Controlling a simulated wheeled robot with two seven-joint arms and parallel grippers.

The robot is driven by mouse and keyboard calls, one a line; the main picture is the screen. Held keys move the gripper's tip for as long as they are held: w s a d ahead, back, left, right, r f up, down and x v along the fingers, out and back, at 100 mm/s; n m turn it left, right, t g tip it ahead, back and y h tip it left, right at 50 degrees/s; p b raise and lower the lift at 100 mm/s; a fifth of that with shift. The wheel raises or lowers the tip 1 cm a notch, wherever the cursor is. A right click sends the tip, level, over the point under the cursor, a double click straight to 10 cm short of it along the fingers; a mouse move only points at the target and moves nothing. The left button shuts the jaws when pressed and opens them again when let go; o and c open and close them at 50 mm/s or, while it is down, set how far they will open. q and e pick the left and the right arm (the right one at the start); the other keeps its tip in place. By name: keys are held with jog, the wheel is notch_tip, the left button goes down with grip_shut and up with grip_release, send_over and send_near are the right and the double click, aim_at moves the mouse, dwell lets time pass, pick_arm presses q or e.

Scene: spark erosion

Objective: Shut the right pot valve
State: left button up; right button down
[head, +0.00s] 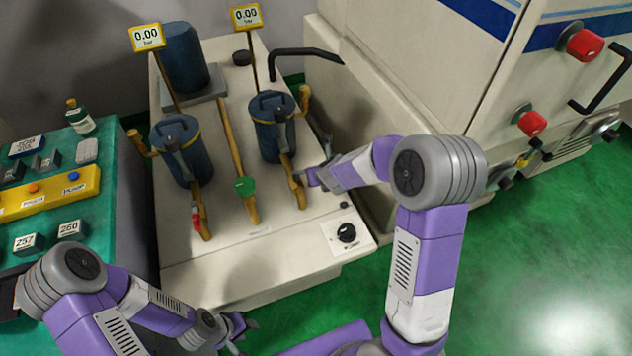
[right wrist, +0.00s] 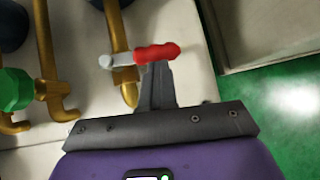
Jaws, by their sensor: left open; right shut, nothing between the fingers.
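The right pot (head: 272,135) is a dark blue lidded cylinder on the pale bench, with a brass pipe (head: 299,192) running down its front. The right pot valve has a silver lever with a red grip (right wrist: 158,52); in the right wrist view it points right, roughly crosswise to its brass pipe (right wrist: 116,25). In the head view my right gripper (head: 301,178) hides it. My right gripper (right wrist: 157,68) is shut and empty, its fingertips right at the red grip; whether they touch is unclear. My left gripper (head: 238,328) is open and empty, low in front of the bench.
The left pot (head: 176,150) has its own red-handled valve (head: 196,219), lying along its pipe. A green knob (head: 245,186) sits on the middle pipe. A black dial (head: 346,233) is at the bench's front right. A large machine (head: 420,70) stands to the right.

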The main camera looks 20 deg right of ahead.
jog(key=shift+w+d, duration=0.25)
jog(key=shift+w, duration=0.05)
jog(key=shift+w+d+r, duration=0.1)
dwell(0.4)
jog(key=s+f+p+v, duration=0.1)
jog(key=p+v, duration=0.3)
jog(key=v, duration=0.9)
jog(key=shift+s+d+f, duration=0.25)
jog(key=shift+s+f, duration=0.1)
jog(key=shift+s, duration=0.2)
